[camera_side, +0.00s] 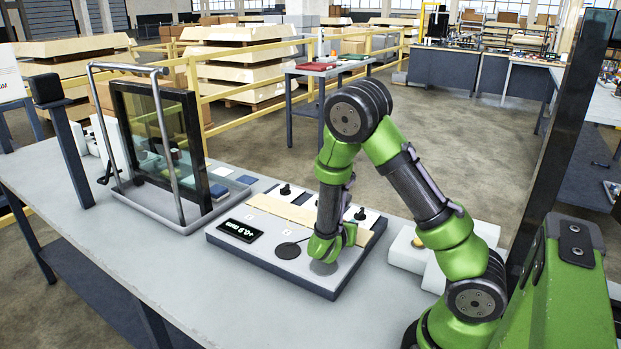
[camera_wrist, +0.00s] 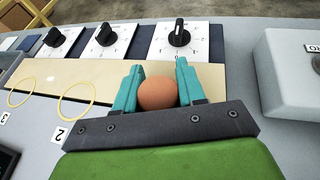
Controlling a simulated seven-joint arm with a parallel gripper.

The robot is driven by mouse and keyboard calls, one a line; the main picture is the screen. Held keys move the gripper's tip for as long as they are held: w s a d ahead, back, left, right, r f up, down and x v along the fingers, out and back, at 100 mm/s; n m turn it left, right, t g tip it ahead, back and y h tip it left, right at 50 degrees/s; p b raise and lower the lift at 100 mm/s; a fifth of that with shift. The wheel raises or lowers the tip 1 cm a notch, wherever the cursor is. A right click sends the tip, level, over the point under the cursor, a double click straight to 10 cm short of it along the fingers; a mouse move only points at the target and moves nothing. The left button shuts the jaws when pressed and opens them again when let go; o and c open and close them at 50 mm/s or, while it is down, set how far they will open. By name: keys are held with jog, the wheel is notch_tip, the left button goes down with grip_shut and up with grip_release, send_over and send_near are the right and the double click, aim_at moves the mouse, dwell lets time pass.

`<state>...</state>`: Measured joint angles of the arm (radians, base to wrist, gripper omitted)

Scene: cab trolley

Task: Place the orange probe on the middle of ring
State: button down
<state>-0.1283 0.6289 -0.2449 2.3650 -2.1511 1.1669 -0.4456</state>
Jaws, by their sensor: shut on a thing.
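In the wrist view, an orange-brown round probe (camera_wrist: 157,93) sits between the two teal fingers of my gripper (camera_wrist: 160,76), which is shut on it. Two thin yellow rings lie on the panel to the left: the nearer one (camera_wrist: 76,100) beside the label 2, the farther one (camera_wrist: 22,91) beside the label 3. The probe is right of both rings and apart from them. In the side view, my gripper (camera_side: 345,236) is low over the right part of the control panel (camera_side: 262,262); the probe cannot be made out there.
Several black knobs on white plates (camera_wrist: 179,38) line the panel's back behind a tan strip (camera_wrist: 50,78). A glass-fronted frame (camera_side: 160,140) stands left. A pale box (camera_wrist: 290,72) is right.

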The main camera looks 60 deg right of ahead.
jog(key=c, duration=0.7)
grip_release()
jog(key=shift+f, duration=0.15)
jog(key=shift+o, duration=0.2)
